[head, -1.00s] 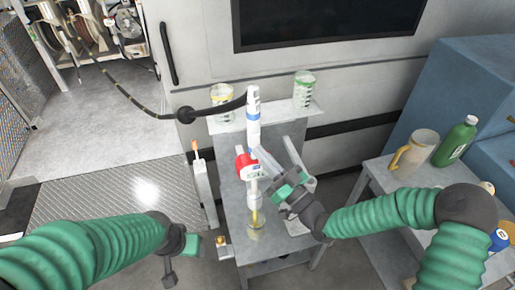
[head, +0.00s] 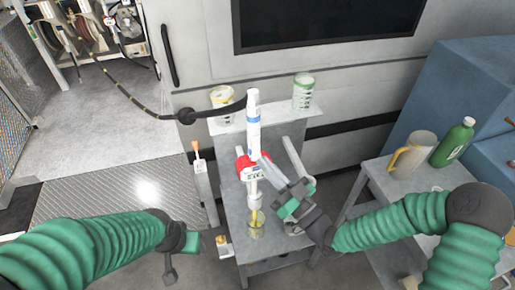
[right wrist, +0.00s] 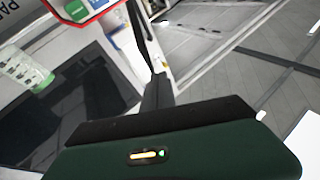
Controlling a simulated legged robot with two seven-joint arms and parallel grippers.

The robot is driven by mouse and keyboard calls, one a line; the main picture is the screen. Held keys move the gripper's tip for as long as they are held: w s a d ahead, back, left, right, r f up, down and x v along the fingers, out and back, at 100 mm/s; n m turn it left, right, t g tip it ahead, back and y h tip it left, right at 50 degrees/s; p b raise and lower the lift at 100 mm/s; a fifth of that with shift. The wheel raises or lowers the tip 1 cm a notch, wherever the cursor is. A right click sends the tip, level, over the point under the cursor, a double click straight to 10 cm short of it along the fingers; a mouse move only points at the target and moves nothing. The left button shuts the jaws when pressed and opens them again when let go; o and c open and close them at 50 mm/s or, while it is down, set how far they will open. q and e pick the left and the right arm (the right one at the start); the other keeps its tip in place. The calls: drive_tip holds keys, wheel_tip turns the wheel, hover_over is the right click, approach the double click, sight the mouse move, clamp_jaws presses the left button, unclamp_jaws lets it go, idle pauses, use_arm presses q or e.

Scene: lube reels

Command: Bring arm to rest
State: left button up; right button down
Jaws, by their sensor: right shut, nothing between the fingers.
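My right gripper (head: 268,168) is in the head view, at the right side of the small grey table. Its fingers are shut and empty, close to a white upright nozzle (head: 254,130) with a blue band and a red-and-white meter (head: 250,170) on it. I cannot tell whether they touch. In the right wrist view, my green gripper body fills the bottom, and part of the red-edged meter (right wrist: 84,8) shows at the top. My left gripper (head: 180,255) hangs low at the left, apart from the table. Its opening is unclear.
A clear container (head: 256,222) stands below the nozzle on the grey table (head: 235,200). A black hose (head: 140,103) runs from the nozzle to the reels. Two jars stand on a back shelf. A side table holds a jug (head: 410,155) and green bottle (head: 453,142).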

drive_tip(key=shift+s+d+r, duration=0.15)
drive_tip(key=shift+s+d, duration=0.05)
drive_tip(key=shift+s, duration=0.25)
drive_tip(key=shift+s+d+r, duration=0.15)
drive_tip(key=shift+s, duration=0.3)
drive_tip(key=d+f+g+h, duration=0.3)
drive_tip(key=f+h, duration=0.1)
drive_tip(key=f, duration=0.4)
drive_tip(key=d+f+g+h, duration=0.2)
drive_tip(key=f+g+h, duration=0.15)
drive_tip(key=f, duration=0.35)
drive_tip(key=s+d+f+m+g+h, duration=0.25)
drive_tip(key=s+d+h, duration=0.3)
drive_tip(key=d, duration=0.45)
drive_tip(key=s+d+r+m+g+h, duration=0.2)
drive_tip(key=s+d+r+m+g, duration=0.1)
drive_tip(key=s, duration=0.6)
drive_tip(key=shift+s+d+m+g, duration=0.3)
drive_tip(key=shift+m+g, duration=0.2)
drive_tip(key=shift+m, duration=0.25)
